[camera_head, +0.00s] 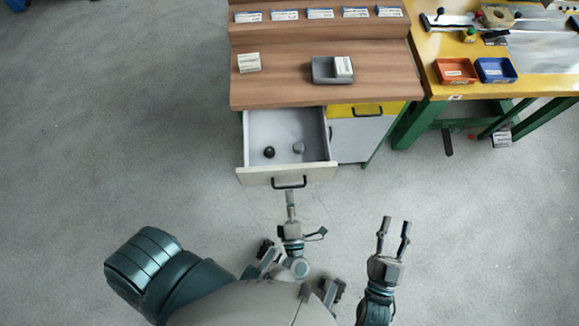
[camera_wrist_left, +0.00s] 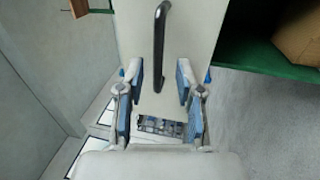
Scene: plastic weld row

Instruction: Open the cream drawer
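The cream drawer (camera_head: 255,177) is pulled out from the wooden-topped cabinet, with its inside showing in the head view. Its dark handle (camera_head: 290,184) is on the front face. The cream front (camera_wrist_left: 200,30) and the handle (camera_wrist_left: 159,45) also show in the left wrist view. My left gripper (camera_head: 290,194) is just in front of the handle. In the left wrist view its fingers (camera_wrist_left: 159,75) are apart, on either side of the handle's near end, with gaps on both sides. My right gripper (camera_head: 394,222) is open and empty, to the right over the floor.
A dark round piece (camera_head: 269,152) and a grey one (camera_head: 299,148) lie in the drawer. A yellow drawer (camera_head: 345,109) is shut beside it. A grey tray (camera_head: 322,70) stands on the cabinet top. A yellow bench (camera_head: 430,50) is at the right. The floor at left is clear.

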